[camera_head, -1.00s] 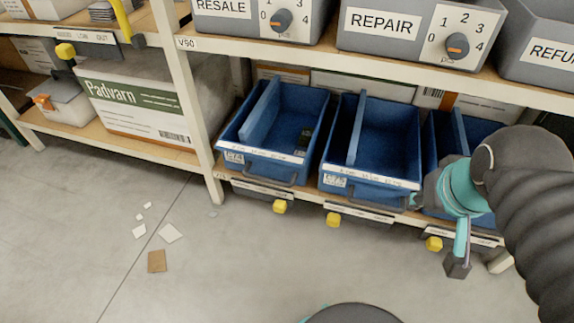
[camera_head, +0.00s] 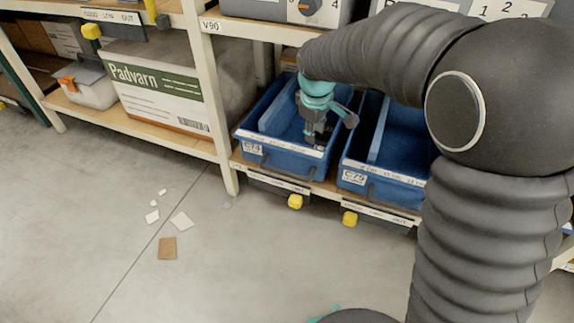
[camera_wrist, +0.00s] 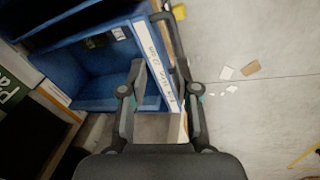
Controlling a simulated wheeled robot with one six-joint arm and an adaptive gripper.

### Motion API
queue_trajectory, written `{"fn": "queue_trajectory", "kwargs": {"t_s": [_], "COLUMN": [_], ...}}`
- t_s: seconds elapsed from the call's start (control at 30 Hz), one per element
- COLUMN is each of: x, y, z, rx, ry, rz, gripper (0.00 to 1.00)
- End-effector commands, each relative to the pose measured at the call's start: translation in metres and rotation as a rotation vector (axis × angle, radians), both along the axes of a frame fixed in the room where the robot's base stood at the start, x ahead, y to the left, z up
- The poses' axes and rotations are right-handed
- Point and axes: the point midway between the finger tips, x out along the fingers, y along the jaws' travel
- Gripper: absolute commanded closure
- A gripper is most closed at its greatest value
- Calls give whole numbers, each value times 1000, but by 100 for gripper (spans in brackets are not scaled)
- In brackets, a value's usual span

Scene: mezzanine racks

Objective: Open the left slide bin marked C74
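The left slide bin marked C74 (camera_head: 284,155) is a blue open-topped bin on the low shelf, with a white strip along its front rim and a C74 label at its front left. It also fills the upper left of the wrist view (camera_wrist: 92,75), with a dark handle (camera_wrist: 166,30) along its front. My gripper (camera_head: 318,143) is over the front right part of this bin. In the wrist view my gripper (camera_wrist: 160,65) has its two fingers spread, with the front rim and strip between them in the picture. Whether they touch the bin or handle cannot be told.
A blue bin marked C75 (camera_head: 392,160) stands close on the right. A white shelf post (camera_head: 211,100) is on the left. Yellow knobs (camera_head: 295,201) stick out below the shelf. Grey bins sit on the shelf above. The floor in front is clear except for paper scraps (camera_head: 168,248).

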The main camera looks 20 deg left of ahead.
Motion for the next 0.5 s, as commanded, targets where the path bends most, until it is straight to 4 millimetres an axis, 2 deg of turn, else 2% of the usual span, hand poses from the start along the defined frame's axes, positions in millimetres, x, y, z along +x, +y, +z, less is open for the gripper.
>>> {"fn": "queue_trajectory", "kwargs": {"t_s": [0.03,0.2,0.33,0.5], "x": [4,11,12,13], "y": [21,69,89,96], "z": [-21,-63,-82,-94], "rx": [-19,-65,-83,-90], "ry": [12,30,38,40], "rz": [54,197,258,282], "gripper": [69,69,69,69]}}
